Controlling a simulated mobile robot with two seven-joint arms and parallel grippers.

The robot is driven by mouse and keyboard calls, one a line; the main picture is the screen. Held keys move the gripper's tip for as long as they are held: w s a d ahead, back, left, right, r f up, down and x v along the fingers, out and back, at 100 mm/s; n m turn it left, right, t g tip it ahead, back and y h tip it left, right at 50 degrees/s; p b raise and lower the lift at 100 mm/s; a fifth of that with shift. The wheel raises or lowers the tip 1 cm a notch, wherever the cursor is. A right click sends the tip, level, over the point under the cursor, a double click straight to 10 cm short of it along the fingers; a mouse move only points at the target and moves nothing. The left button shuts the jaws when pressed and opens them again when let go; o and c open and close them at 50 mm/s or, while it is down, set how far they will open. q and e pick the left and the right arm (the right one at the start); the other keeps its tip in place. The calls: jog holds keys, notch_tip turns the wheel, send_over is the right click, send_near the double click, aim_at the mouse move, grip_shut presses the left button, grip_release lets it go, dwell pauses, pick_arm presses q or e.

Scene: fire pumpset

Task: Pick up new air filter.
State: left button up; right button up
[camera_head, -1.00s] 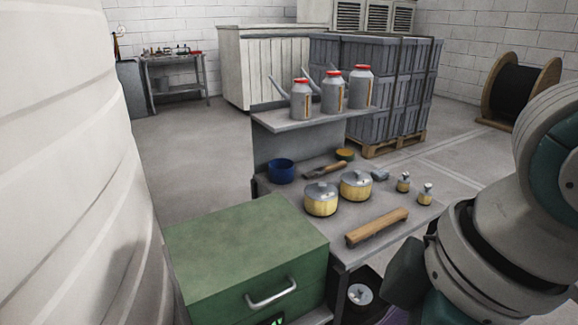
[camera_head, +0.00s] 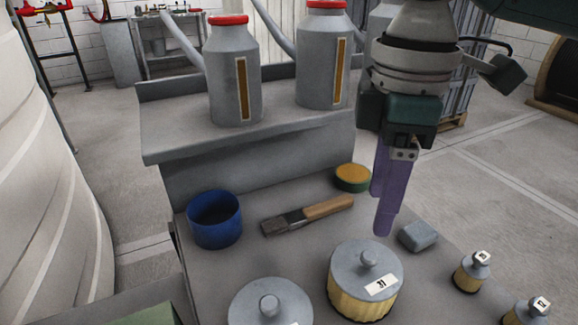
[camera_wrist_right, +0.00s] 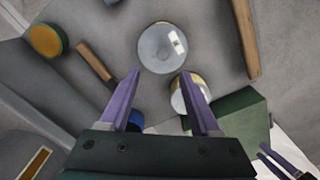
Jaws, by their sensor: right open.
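Two large round filters with yellow pleated sides and grey knobbed lids stand on the grey bench. One filter (camera_head: 365,282), its lid label seeming to read 31, stands nearest my right gripper (camera_head: 381,215). The other filter (camera_head: 270,305) is cut off by the bottom edge. I cannot tell which is new. My right gripper is open and empty, fingers pointing down, above and behind the labelled filter. In the right wrist view, that filter's lid (camera_wrist_right: 161,48) lies just beyond the spread purple fingertips. Purple fingers of my left gripper (camera_wrist_right: 275,160) show at lower right.
A blue cup (camera_head: 214,218), a brush (camera_head: 308,214), a green-and-orange tin (camera_head: 352,177) and a grey block (camera_head: 417,236) lie near. Two small filters (camera_head: 471,272) stand at right. A shelf with grey cans (camera_head: 235,75) rises behind.

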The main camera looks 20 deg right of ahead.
aim_at(370, 256)
pick_arm(q)
jog(key=shift+s+a+f, duration=0.45)
jog(key=shift+f, duration=0.05)
pick_arm(e)
jog(key=f, duration=0.2)
jog(key=shift+s+a+f, duration=0.3)
jog(key=shift+s+f, duration=0.1)
pick_arm(q)
jog(key=shift+b+x, duration=0.8)
jog(key=shift+b, duration=0.25)
pick_arm(e)
jog(key=f, duration=0.5)
jog(key=shift+d+f, duration=0.2)
jog(key=shift+d, duration=0.1)
jog(key=shift+w, duration=0.1)
jog(key=shift+c, duration=0.4)
pick_arm(q)
jog(key=shift+d, duration=0.15)
pick_arm(e)
grip_shut()
